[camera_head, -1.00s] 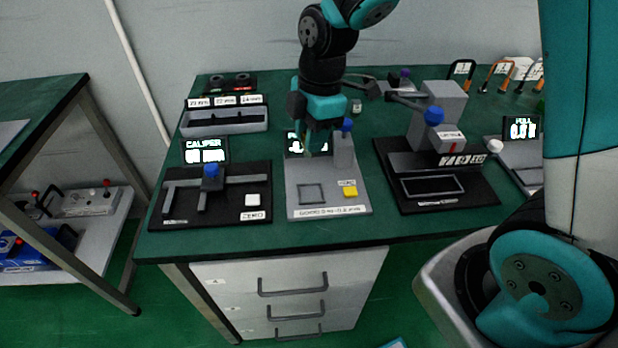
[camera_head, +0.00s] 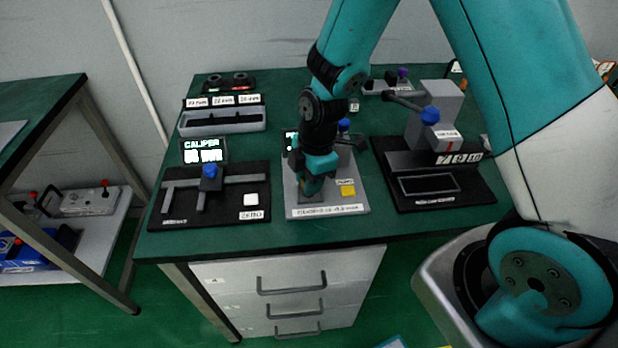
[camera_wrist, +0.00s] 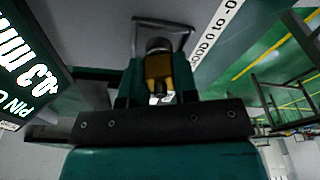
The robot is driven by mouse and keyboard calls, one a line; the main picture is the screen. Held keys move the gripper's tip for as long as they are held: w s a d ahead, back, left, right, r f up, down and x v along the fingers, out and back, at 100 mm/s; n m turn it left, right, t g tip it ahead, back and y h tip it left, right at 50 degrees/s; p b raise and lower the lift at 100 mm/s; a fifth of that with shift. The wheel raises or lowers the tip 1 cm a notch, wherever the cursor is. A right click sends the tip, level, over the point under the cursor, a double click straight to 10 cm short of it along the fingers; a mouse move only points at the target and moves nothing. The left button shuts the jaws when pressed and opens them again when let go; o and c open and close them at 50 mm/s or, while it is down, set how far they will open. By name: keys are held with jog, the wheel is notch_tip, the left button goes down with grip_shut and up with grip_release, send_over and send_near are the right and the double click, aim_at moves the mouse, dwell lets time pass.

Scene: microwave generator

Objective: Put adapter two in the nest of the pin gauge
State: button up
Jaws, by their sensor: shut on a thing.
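My gripper (camera_head: 311,188) is low over the front left of the pin gauge (camera_head: 334,199), the grey instrument in the middle of the bench. In the wrist view my gripper (camera_wrist: 158,80) is shut on a small brass-coloured adapter (camera_wrist: 158,67) with a dark round end and a white label. I cannot read a number on it. The nest (camera_wrist: 165,22), a thin raised square frame, lies around the adapter's far end in that view. Whether the adapter touches the nest floor is unclear. In the head view the gripper hides most of the nest and the adapter.
A caliper station (camera_head: 240,185) stands left of the pin gauge, and a dark-based instrument (camera_head: 465,195) stands right. A yellow button (camera_head: 347,191) is right of my gripper. The gauge's display (camera_wrist: 32,70) shows at the left of the wrist view. A grey tray (camera_head: 222,121) is behind the caliper.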

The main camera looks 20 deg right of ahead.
jog(key=shift+f, duration=0.15)
jog(key=o, duration=1)
jog(key=shift+r, duration=0.2)
jog(key=shift+r, duration=0.25)
notch_tip(320, 180, up, 10)
jog(key=d+r+b, duration=0.1)
jog(key=d, duration=0.1)
jog(key=s+a+r+m, duration=0.2)
jog(key=s+r+m, duration=0.1)
jog(key=s, duration=0.3)
jog(key=s+a+r+m+y, duration=0.1)
jog(key=s+a+r+m, duration=0.1)
jog(key=s+r+m, duration=0.2)
jog(key=s+a+r+m+y, duration=0.1)
jog(key=s+r+m, duration=0.3)
jog(key=s, duration=0.4)
jog(key=shift+s+a+m, duration=0.3)
jog(key=shift+a+m, duration=0.2)
jog(key=shift+a, duration=0.3)
